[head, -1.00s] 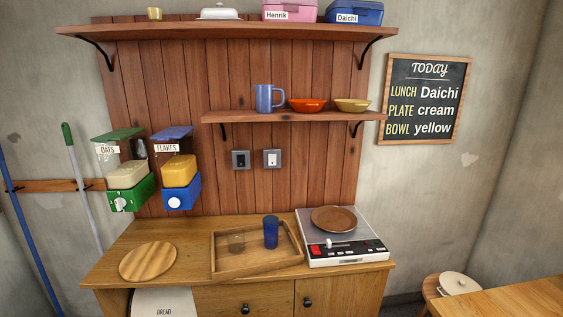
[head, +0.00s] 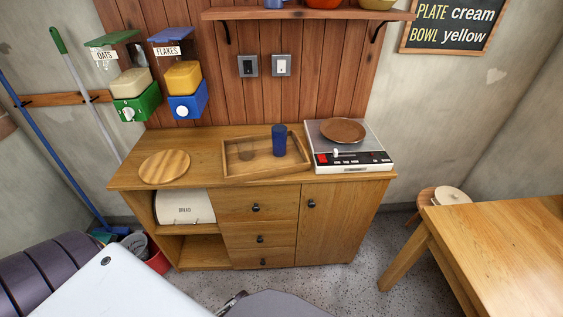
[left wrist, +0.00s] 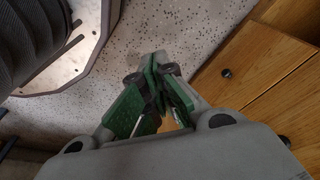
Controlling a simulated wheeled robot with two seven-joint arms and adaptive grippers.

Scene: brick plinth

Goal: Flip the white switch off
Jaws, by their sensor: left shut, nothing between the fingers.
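The white switch (head: 281,65) is on the wooden plank wall, under the shelf, in a grey plate. A black switch (head: 247,66) is just left of it in its own plate. The rocker's position is too small to tell. My left gripper (left wrist: 160,66) shows in the left wrist view with its green fingers shut and empty, over the speckled floor by the wooden cabinet. It is well below and away from the switches. My right gripper is in neither view.
A cabinet (head: 225,185) below the switches bears a tray (head: 232,174) with cups, a round board (head: 164,167) and a scale-like appliance (head: 376,158) with a brown plate. Flakes (head: 184,77) and oats (head: 131,84) dispensers hang left. A table (head: 500,235) stands right.

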